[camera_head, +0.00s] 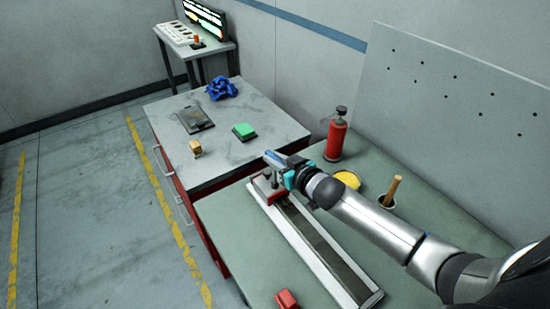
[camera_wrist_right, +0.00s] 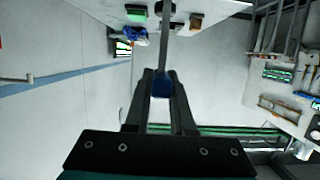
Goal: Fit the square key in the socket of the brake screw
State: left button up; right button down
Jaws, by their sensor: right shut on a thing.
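My right gripper (camera_head: 277,163) is shut on the square key, above the far end of the long label magazine (camera_head: 318,252). In the wrist view the key (camera_wrist_right: 166,35) is a thin grey shaft with a blue handle (camera_wrist_right: 162,88) between the fingers (camera_wrist_right: 161,80). A red block (camera_head: 268,188) sits at that end of the magazine, just below the gripper. The brake screw and its socket cannot be made out, and whether the key touches anything there cannot be told. My left gripper is not in view.
A red piece (camera_head: 287,299) lies in front. The grey bench (camera_head: 250,137) behind holds a blue cloth (camera_head: 221,88) and a green block (camera_head: 244,131).

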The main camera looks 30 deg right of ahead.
jog(key=shift+f+b, duration=0.3)
jog(key=shift+f, duration=0.15)
jog(key=c, duration=0.7)
grip_release()
jog(key=p+v, duration=0.1)
jog(key=v, duration=1.4)
jog(key=shift+s+r, duration=0.1)
